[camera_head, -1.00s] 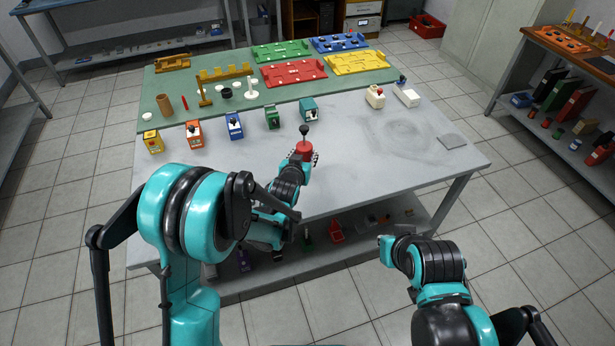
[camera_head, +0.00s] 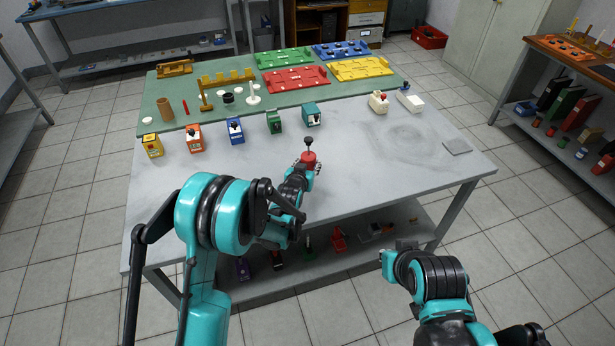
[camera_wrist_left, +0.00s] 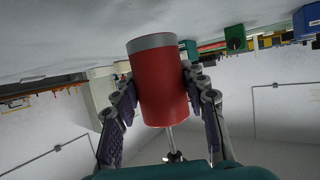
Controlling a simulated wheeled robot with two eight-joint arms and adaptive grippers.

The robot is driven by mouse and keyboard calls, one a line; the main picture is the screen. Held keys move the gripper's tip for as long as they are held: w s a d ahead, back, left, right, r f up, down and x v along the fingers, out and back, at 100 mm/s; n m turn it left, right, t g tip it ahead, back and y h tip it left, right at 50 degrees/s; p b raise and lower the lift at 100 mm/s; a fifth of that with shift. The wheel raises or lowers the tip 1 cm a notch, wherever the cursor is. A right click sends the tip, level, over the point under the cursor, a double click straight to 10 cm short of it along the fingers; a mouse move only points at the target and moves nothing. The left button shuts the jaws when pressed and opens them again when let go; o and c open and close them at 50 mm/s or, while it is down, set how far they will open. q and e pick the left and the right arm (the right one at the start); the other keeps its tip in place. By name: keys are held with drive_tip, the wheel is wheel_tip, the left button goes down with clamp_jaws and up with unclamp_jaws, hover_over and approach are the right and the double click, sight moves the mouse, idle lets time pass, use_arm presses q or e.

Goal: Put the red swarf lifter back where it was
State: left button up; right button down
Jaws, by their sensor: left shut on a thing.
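The red swarf lifter (camera_head: 309,157) is a red cylinder with a black ball knob on a thin stem. In the head view it is upright over the front middle of the grey tabletop. My left gripper (camera_head: 304,168) is shut around its sides. In the left wrist view, which is upside down, the lifter (camera_wrist_left: 162,88) sits between both fingers, its grey end face towards the tabletop. I cannot tell from the views whether that end touches the table. My right arm shows at the lower right, but its gripper is not visible.
A row of small boxes, among them a green one (camera_head: 274,122) and a teal one (camera_head: 311,114), stands behind the lifter. White devices (camera_head: 378,102) stand right of them. A flat grey plate (camera_head: 457,146) lies at the right. The tabletop (camera_head: 370,180) right of the lifter is clear.

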use_arm(q)
wheel_tip(320, 180, down, 4)
drive_tip(key=shift+a+f+b, duration=0.15)
drive_tip(key=shift+b, duration=0.95)
drive_tip(key=o, duration=1.4)
